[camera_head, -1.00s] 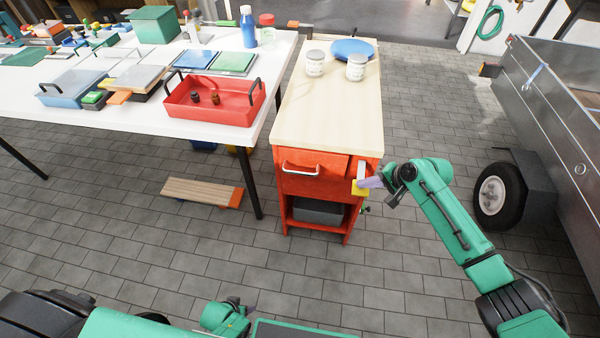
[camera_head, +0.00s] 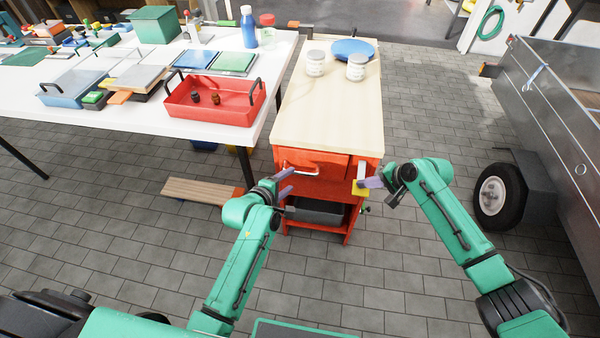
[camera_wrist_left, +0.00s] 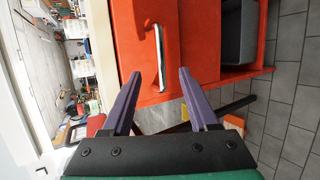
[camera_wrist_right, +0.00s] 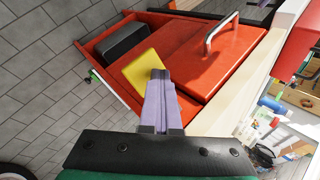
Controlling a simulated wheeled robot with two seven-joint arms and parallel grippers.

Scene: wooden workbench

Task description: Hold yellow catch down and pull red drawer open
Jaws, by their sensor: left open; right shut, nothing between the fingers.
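The red drawer (camera_head: 325,187) sits in the front of the red cabinet under a wooden top. Its silver handle (camera_head: 300,170) also shows in the left wrist view (camera_wrist_left: 160,60) and the right wrist view (camera_wrist_right: 219,33). The drawer looks closed. The yellow catch (camera_head: 359,188) is at the drawer's right; it also shows in the right wrist view (camera_wrist_right: 137,72). My right gripper (camera_wrist_right: 158,75) is shut and empty, its tips at the catch, apparently touching. My left gripper (camera_head: 287,182) is open just before the handle. In the left wrist view its fingertips (camera_wrist_left: 159,73) flank the handle's near end.
A dark grey box (camera_head: 318,211) lies on the shelf below the drawer. Two jars and a blue plate (camera_head: 352,49) stand on the cabinet top. The white table (camera_head: 140,115) with a red tray (camera_head: 215,118) is close on the left. A plank (camera_head: 200,191) lies on the floor.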

